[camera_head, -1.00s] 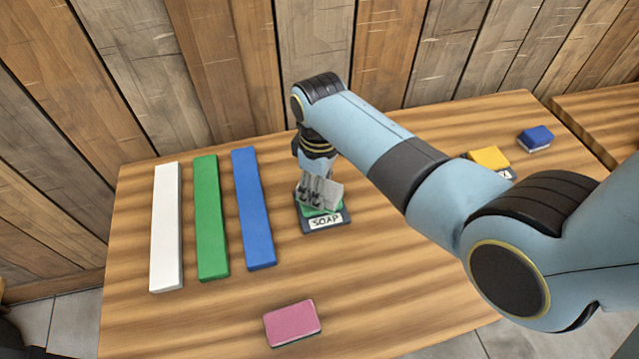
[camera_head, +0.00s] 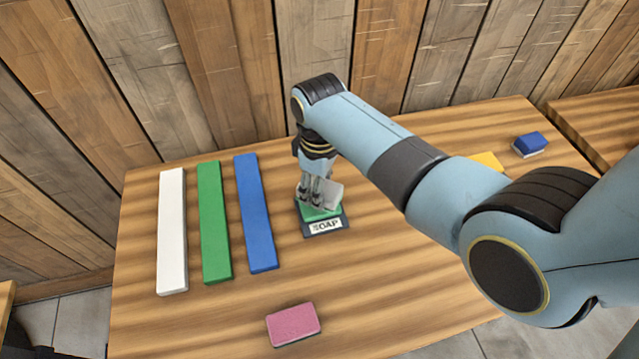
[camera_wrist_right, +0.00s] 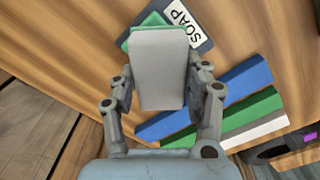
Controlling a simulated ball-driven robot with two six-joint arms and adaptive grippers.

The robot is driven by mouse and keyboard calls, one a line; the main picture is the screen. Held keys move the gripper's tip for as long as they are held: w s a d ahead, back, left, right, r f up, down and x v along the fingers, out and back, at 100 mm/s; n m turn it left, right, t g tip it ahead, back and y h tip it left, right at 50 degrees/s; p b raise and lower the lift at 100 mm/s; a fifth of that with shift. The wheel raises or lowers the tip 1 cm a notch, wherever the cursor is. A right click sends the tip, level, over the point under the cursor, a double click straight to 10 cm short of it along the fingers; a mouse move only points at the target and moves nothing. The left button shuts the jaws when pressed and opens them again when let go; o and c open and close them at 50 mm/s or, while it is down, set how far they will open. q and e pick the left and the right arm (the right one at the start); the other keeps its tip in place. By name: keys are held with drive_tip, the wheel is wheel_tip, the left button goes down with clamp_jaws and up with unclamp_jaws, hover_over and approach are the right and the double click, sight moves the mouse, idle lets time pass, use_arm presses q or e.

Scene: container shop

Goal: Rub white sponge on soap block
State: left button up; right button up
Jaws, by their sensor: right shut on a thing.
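My right gripper (camera_head: 314,187) is shut on the white sponge (camera_head: 332,196), a pale grey-white block. The right wrist view shows the sponge (camera_wrist_right: 158,70) between the two fingers (camera_wrist_right: 160,95), tilted in the head view. The green soap block (camera_head: 320,213) lies on a dark base with a SOAP label (camera_head: 325,227). The sponge is right at the soap's top and covers part of it; I cannot tell whether they touch. In the right wrist view, a green edge of the soap (camera_wrist_right: 152,20) shows behind the sponge. My left gripper is not in view.
White (camera_head: 172,230), green (camera_head: 214,220) and blue (camera_head: 256,212) strips lie left of the soap. A pink sponge (camera_head: 293,325) lies at the front. A yellow sponge (camera_head: 487,160), partly behind my arm, and a blue sponge (camera_head: 530,145) lie at the right. The table between soap and pink sponge is clear.

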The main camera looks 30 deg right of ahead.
wheel_tip(320, 180, up, 2)
drive_tip(key=shift+r+p, duration=0.25)
drive_tip(key=shift+p, duration=0.85)
drive_tip(key=shift+r, duration=1)
